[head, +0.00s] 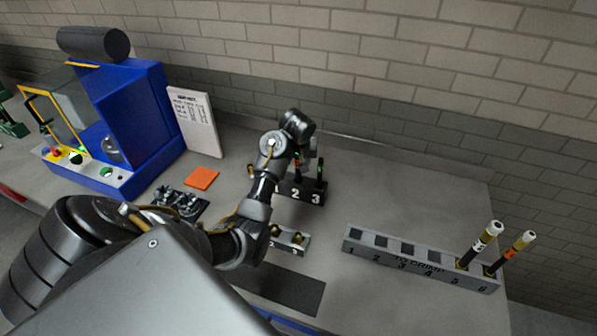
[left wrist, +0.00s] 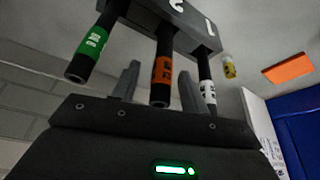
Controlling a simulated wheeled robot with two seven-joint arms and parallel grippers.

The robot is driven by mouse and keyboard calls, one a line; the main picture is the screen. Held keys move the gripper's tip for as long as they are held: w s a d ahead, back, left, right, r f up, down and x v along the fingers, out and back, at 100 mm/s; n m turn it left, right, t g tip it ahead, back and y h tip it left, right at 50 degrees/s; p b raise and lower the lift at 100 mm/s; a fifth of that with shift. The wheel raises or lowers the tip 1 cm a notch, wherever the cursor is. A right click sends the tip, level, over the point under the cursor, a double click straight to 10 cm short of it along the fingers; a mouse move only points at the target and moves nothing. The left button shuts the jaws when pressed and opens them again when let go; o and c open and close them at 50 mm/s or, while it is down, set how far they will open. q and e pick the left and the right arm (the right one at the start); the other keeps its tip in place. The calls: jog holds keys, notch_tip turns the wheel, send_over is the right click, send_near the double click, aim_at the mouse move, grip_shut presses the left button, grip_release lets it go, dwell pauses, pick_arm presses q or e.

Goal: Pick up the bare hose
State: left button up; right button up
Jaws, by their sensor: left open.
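In the head view a black rack (head: 303,192) numbered 2 and 3 holds upright black hoses, partly hidden by my left arm. The left wrist view shows three hoses in the rack (left wrist: 170,25): a green-banded hose (left wrist: 90,45), an orange-banded hose (left wrist: 162,75) and a white-banded hose (left wrist: 207,85). My left gripper (left wrist: 157,80) is open, with the orange-banded hose's end between its two fingers and gaps showing on both sides. In the head view my left gripper (head: 301,150) is above the rack. My right gripper is not in view.
A grey rack marked TO CRIMP (head: 420,262) holds two white-topped hoses (head: 487,240) in slots 5 and 6. A small fitting rack (head: 290,243), an orange square (head: 202,178), black holders (head: 178,203) and a blue machine (head: 130,110) stand around. Bench right of the black rack is clear.

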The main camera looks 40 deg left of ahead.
pick_arm(q)
jog(key=shift+x, duration=1.3)
jog(key=shift+r, duration=0.1)
grip_shut()
